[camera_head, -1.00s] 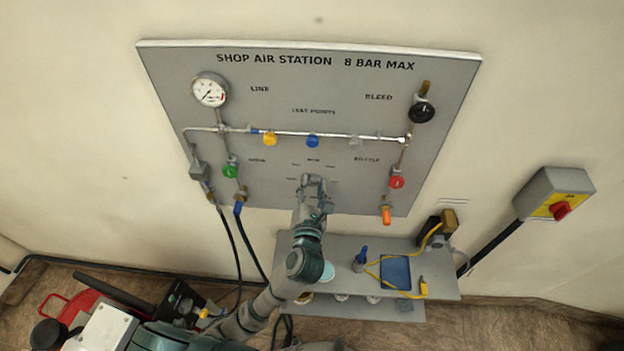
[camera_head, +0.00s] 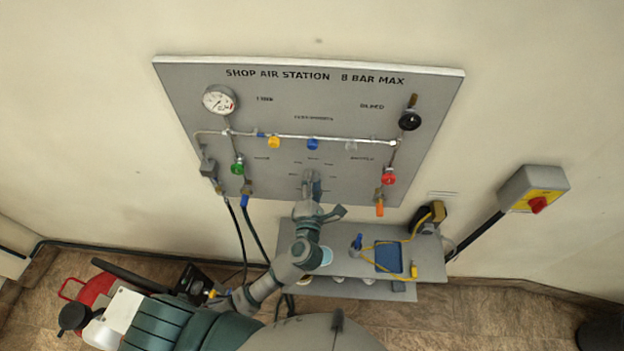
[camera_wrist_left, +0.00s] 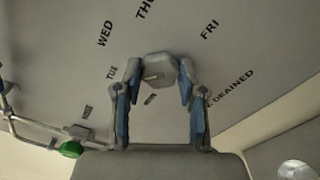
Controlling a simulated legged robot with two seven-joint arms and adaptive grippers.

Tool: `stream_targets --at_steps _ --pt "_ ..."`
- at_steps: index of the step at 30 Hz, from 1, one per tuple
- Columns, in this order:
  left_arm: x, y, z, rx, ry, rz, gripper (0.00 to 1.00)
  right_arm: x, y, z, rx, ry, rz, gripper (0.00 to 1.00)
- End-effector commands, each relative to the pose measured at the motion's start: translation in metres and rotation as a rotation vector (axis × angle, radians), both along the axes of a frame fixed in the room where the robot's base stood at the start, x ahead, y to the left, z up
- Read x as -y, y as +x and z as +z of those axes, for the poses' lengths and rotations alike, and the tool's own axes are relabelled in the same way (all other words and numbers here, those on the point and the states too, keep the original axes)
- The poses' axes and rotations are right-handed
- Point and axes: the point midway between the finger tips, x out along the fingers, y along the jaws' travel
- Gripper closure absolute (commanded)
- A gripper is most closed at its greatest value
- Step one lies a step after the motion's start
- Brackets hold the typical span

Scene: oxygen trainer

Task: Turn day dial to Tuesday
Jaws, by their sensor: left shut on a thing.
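The day dial (camera_wrist_left: 161,69) is a grey faceted knob on the grey panel (camera_head: 330,105). In the left wrist view a short pale mark shows on its face; I cannot tell exactly which day it points at. My left gripper (camera_wrist_left: 160,82) is shut on the dial, one blue-padded finger on each side. In the head view the gripper (camera_head: 312,180) covers the dial low in the panel's middle. Around the dial are the labels TUE (camera_wrist_left: 112,73), WED (camera_wrist_left: 104,33), THU, FRI (camera_wrist_left: 209,30) and DRAINED (camera_wrist_left: 231,88). My right gripper is not in view.
A gauge (camera_head: 220,99), a green valve knob (camera_head: 238,167), a red knob (camera_head: 388,178) and a black knob (camera_head: 409,121) sit around the panel. Below is a grey shelf (camera_head: 432,266) with a blue pad (camera_head: 389,257) and yellow cord. A switch box (camera_head: 534,188) is at right.

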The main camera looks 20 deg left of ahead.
Motion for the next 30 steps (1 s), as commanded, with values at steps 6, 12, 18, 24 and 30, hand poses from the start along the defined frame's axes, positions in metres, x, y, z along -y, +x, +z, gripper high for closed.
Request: stream_targets --at_steps 6,12,18,24,30 --pt "0.001 -0.001 -0.003 -0.007 0.004 -0.003 0.95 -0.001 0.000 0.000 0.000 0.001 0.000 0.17" --pt "0.001 -0.001 -0.003 -0.009 0.002 -0.002 0.50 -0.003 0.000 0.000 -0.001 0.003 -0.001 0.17" --pt "0.001 0.000 -0.002 -0.005 0.002 -0.002 0.35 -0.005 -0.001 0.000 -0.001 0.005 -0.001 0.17" --pt "0.001 -0.002 -0.002 -0.004 0.002 -0.001 0.35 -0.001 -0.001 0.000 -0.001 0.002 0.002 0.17" --pt "0.007 -0.030 -0.002 -0.007 0.000 -0.003 0.35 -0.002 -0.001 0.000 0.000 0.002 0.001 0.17"
